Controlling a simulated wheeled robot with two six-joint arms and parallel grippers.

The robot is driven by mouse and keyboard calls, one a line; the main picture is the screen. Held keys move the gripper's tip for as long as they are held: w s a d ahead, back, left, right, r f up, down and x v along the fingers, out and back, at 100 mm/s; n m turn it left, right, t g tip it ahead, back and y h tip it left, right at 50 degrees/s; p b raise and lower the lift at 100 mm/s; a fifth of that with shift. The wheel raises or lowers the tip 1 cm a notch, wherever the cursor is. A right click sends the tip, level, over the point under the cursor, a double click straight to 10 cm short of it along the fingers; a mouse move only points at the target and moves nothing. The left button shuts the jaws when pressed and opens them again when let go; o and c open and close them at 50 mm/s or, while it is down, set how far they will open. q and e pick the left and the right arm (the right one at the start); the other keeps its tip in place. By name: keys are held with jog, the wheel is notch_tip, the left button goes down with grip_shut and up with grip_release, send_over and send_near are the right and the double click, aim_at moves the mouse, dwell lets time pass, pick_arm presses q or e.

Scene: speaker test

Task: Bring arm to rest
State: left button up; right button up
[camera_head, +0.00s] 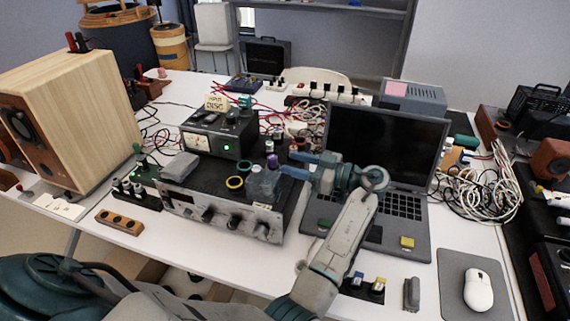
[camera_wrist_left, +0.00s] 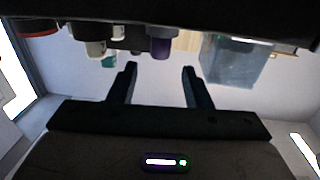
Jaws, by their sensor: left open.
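My left gripper (camera_head: 290,165) is at the centre of the head view, over the right end of the instrument and in front of the laptop (camera_head: 388,145). Its two blue fingers point left, apart and with nothing between them. The left wrist view shows the fingers (camera_wrist_left: 158,68) spread and empty. Beyond them, at the top of that view, are a purple-capped item (camera_wrist_left: 160,42) and a clear container (camera_wrist_left: 235,62). My arm hides part of the laptop keyboard. My right gripper is not in view.
A grey bench instrument (camera_head: 225,212) carries small parts and a clear container (camera_head: 262,184), close to the left gripper. A wooden speaker (camera_head: 85,110) stands at left. Tangled cables (camera_head: 480,190) and a mouse (camera_head: 478,290) lie at right. Some white tabletop (camera_head: 465,238) is bare.

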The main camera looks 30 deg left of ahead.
pick_arm(q)
jog(key=shift+w+d, duration=0.1)
jog(key=shift+d, duration=0.45)
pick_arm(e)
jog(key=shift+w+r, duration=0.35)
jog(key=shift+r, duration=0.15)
